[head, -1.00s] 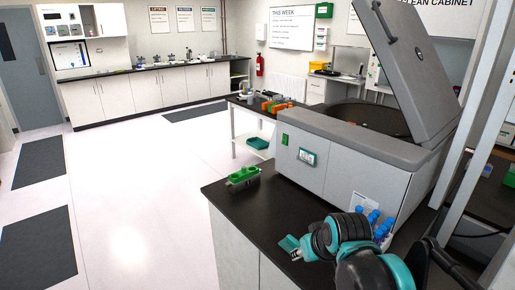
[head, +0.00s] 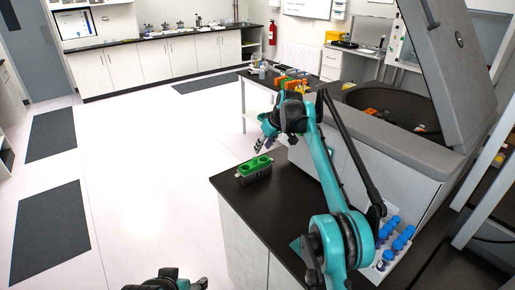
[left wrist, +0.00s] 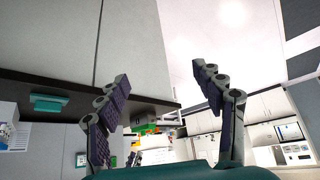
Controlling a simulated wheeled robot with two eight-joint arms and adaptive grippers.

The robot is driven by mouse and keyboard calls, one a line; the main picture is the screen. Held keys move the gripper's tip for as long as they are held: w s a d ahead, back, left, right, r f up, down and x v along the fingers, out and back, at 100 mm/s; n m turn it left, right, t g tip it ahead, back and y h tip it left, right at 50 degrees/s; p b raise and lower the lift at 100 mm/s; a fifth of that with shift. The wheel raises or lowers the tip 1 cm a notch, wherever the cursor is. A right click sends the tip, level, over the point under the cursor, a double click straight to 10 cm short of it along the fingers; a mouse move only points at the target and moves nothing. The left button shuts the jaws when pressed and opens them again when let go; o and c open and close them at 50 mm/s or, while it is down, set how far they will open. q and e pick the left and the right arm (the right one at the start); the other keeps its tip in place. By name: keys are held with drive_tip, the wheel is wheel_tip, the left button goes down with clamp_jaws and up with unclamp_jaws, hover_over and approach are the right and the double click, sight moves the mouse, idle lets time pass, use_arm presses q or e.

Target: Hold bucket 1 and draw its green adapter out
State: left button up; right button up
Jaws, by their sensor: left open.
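The bucket (head: 256,178) is a small dark box standing upright near the left edge of the black counter. Its green adapter (head: 254,164), with two round openings, sits in its top. No number is readable on it. My right gripper (head: 264,137) hangs above and just behind the bucket, apart from it; its fingers are small and overlap the arm, so its opening is unclear. My left gripper (head: 165,283) is at the bottom edge, below and left of the bucket. In the left wrist view its fingers (left wrist: 165,95) are wide apart and empty, with a green patch beyond, probably the adapter.
A grey centrifuge (head: 400,135) with its lid raised stands behind my right arm. A white rack of blue-capped tubes (head: 394,240) is at the counter's right. A side table (head: 262,85) holds orange and green items. The floor left of the counter is clear.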

use_arm(q)
drive_tip(key=w+d+r+m+h, duration=0.1)
drive_tip(key=w+d+r, duration=0.15)
drive_tip(key=w, duration=0.35)
drive_tip(key=w+d+r+m+h, duration=0.1)
drive_tip(key=w+d+r, duration=0.15)
drive_tip(key=w, duration=0.25)
drive_tip(key=m+h, duration=0.6)
approach(241, 170)
drive_tip(key=s+d+r, duration=0.1)
drive_tip(key=s+d, duration=0.3)
drive_tip(key=s, duration=0.2)
drive_tip(key=w+f+h, duration=0.1)
drive_tip(key=w+f, duration=0.1)
drive_tip(key=w, duration=0.1)
drive_tip(key=w+d+f+m, duration=0.1)
drive_tip(key=w+f, duration=0.1)
drive_tip(key=w, duration=0.2)
drive_tip(key=w+f+m+t+h, duration=0.1)
drive_tip(key=w+f, duration=0.1)
drive_tip(key=w, duration=0.1)
drive_tip(key=shift+w+d+f+h, duration=0.1)
drive_tip(key=shift+w+d+h, duration=0.15)
drive_tip(key=shift+w+h, duration=0.05)
drive_tip(key=shift+w+d+f+m, duration=0.3)
drive_tip(key=shift+w+d+f, duration=0.05)
drive_tip(key=shift+w+d, duration=0.1)
drive_tip(key=shift+x, duration=3.55)
drive_tip(key=shift+r, duration=0.1)
clamp_jaws()
